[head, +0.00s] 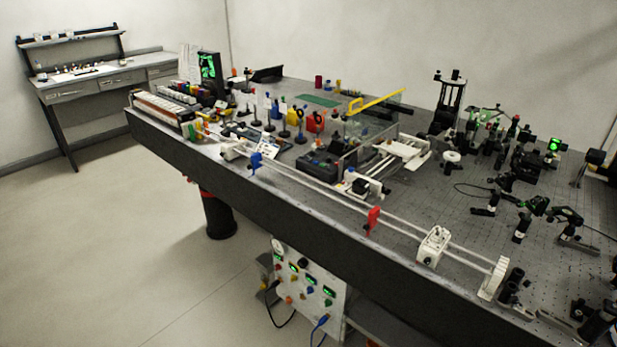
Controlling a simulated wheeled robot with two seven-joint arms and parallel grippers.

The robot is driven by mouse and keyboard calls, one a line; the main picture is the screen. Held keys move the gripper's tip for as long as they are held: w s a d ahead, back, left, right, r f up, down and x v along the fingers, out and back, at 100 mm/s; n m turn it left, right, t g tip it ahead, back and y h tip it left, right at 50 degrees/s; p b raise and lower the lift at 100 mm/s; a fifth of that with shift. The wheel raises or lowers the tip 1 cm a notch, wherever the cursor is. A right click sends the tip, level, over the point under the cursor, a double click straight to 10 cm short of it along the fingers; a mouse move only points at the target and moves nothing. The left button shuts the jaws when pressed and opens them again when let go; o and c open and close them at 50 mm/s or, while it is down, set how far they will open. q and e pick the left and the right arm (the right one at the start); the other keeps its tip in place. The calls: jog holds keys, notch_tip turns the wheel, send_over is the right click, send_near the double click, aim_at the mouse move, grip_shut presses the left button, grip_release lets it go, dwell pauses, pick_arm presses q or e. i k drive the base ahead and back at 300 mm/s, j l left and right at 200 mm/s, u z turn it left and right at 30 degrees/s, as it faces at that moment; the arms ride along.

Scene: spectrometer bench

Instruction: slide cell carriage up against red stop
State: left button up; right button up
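The cell carriage, a white block (432,247), sits on a pair of pale rails (325,197) along the bench's front edge. The red stop (373,219) stands on the rails to the left of the carriage. A clear stretch of rail lies between the two, so they are apart. A blue stop (255,161) stands on the rails much further left. Neither of my grippers can be made out in the head view.
A white end block (493,278) closes the rails at the right. Behind the rails stand a dark instrument (325,167), a glass enclosure with a yellow bar (377,101) and several optical mounts. A control panel (303,282) hangs below the bench (230,190). The left floor is clear.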

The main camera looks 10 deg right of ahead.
aim_at(437, 240)
jog(key=z, duration=1.25)
